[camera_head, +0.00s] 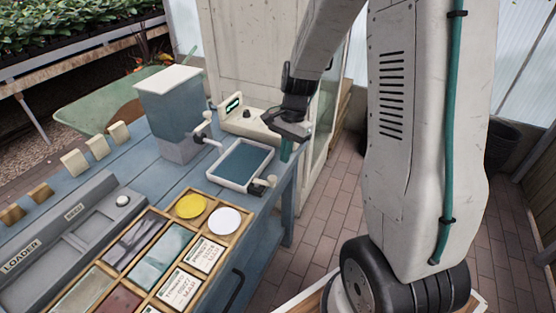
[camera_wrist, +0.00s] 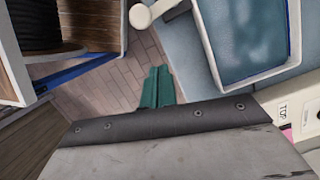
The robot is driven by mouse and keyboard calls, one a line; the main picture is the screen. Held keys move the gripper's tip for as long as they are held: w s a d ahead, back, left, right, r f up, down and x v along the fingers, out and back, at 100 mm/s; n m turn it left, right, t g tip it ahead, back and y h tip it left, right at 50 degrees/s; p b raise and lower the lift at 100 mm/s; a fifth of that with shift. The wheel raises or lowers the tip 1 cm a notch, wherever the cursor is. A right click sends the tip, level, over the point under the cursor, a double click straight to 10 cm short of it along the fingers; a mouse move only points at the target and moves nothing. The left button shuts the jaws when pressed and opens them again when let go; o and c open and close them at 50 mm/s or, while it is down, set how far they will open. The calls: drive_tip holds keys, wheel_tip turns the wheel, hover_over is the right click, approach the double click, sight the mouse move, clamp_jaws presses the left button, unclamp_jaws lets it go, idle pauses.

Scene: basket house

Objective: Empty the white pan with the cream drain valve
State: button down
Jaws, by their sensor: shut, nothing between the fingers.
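The white pan (camera_head: 226,184) sits on the blue bench and holds dark blue liquid; its rim also shows at upper right in the wrist view (camera_wrist: 210,58). My gripper (camera_head: 287,150) is beside the pan's right side, pointing down, near the bench edge. Its green fingers (camera_wrist: 157,88) are together and empty. They are apart from the valve. I cannot tell whether the valve is open.
A clear tank (camera_head: 168,105) with a cream tap stands behind the pan. A cream device (camera_head: 248,123) with a green display is by my gripper. A wooden sectioned tray (camera_head: 240,228) and a grey loader (camera_head: 70,232) are nearer. Brick floor lies right of the bench.

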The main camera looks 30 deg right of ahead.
drive_tip(key=v, duration=0.9)
drive_tip(key=shift+s+a+r, duration=0.15)
drive_tip(key=shift+s+r, duration=0.05)
drive_tip(key=shift+r, duration=0.15)
drive_tip(key=s+a+r+n+h, duration=0.1)
drive_tip(key=s+a+r+n, duration=0.2)
drive_tip(key=s, duration=0.4)
drive_tip(key=s+a+r+n+t, duration=0.1)
drive_tip(key=s+a+r+n, duration=0.2)
drive_tip(key=s+n, duration=0.3)
drive_tip(key=s+a+r+n+t+h, duration=0.1)
drive_tip(key=s+a+r+n, duration=0.3)
drive_tip(key=s, duration=0.6)
drive_tip(key=shift+s+a+n+h, duration=0.2)
drive_tip(key=shift+a+n+h, duration=0.1)
drive_tip(key=shift+a+n, duration=0.3)
